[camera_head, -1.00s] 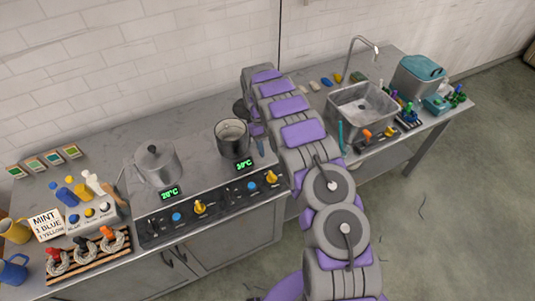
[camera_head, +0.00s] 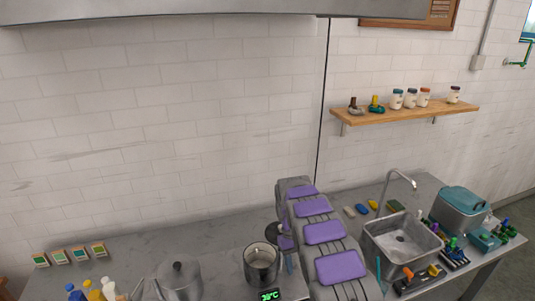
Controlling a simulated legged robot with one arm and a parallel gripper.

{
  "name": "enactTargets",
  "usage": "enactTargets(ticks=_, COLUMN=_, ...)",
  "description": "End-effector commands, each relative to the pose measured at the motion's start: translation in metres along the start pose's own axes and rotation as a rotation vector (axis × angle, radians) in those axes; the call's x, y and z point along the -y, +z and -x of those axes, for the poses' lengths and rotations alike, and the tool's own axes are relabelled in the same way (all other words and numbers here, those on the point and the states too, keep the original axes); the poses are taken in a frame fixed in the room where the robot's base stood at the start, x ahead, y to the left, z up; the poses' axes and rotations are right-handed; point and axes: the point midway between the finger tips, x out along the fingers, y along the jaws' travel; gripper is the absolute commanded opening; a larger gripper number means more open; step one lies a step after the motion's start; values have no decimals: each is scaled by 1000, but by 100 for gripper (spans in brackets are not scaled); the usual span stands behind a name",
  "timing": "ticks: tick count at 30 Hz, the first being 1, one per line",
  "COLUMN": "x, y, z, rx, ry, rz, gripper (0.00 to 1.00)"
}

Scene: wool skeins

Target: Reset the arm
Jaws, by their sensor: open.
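My arm rises from the bottom edge, right of centre, as a chain of grey and purple links. Its far end stands over the counter between the stove and the sink. My gripper (camera_head: 285,243) is partly visible at the left side of the arm, beside the open metal pot (camera_head: 262,266). It is open, and I see nothing held in it. The arm's links hide part of it, and its fingertips are hard to make out.
A lidded pot (camera_head: 179,278) stands left of the open pot. A sink (camera_head: 402,240) with a tap, a teal-lidded bin (camera_head: 461,209) and small coloured items are right of the arm. A wooden shelf (camera_head: 405,114) holds jars. A hood (camera_head: 200,12) spans the top.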

Motion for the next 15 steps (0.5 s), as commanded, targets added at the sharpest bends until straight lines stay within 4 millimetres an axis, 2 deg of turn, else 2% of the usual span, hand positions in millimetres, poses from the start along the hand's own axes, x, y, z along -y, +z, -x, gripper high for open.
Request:
enactTargets(ticks=5, x=-5, y=27, z=21, rx=-14, ry=15, rz=-37, gripper=40)
enactTargets(ticks=15, x=-9, y=110, z=62, rx=-51, ry=29, rz=-130, gripper=40)
